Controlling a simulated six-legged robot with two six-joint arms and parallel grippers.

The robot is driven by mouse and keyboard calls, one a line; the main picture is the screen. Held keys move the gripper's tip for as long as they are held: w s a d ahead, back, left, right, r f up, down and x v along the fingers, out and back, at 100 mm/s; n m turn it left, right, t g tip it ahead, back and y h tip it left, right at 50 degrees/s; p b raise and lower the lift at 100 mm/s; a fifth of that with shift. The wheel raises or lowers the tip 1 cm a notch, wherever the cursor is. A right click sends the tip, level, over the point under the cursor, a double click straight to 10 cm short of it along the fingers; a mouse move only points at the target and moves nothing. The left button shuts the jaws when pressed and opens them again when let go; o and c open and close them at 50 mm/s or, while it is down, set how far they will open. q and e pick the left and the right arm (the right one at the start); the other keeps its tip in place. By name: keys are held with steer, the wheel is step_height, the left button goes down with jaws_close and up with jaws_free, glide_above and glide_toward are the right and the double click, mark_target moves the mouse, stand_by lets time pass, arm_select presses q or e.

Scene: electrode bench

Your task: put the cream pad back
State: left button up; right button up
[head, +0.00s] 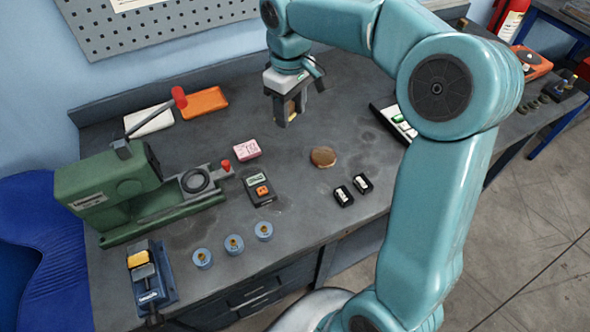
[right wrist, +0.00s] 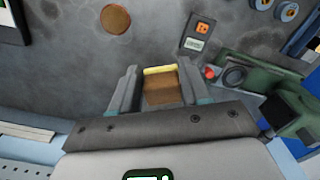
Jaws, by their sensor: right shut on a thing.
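My right gripper (head: 289,112) is shut on a small brown block with a pale yellow edge (right wrist: 161,88), held above the back part of the bench. In the right wrist view the block sits between the two fingers of this gripper (right wrist: 153,82). I cannot tell for sure whether this block is the cream pad. A flat off-white pad (head: 150,121) lies at the back left of the bench, beside a flat orange pad (head: 205,103). My left gripper is not in view.
A green machine (head: 105,188) stands at the left, its red-knobbed lever near the pads. A pink block (head: 246,150), a meter (head: 259,189), a brown disc (head: 323,157) and several blue rolls (head: 233,245) lie around the middle. Bare bench (head: 220,127) shows behind the pink block.

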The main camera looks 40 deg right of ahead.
steer(key=s+d, duration=0.1)
steer(key=d, duration=0.1)
glide_above(299, 176)
steer(key=shift+m, duration=0.3)
step_height(299, 176, down, 16)
steer(key=shift+w+f, duration=0.1)
steer(key=shift+w, duration=0.05)
step_height(299, 176, down, 4)
steer(key=shift+f+p, duration=0.1)
steer(key=shift+p, duration=0.2)
steer(key=shift+d+f, duration=0.1)
steer(key=shift+f, duration=0.1)
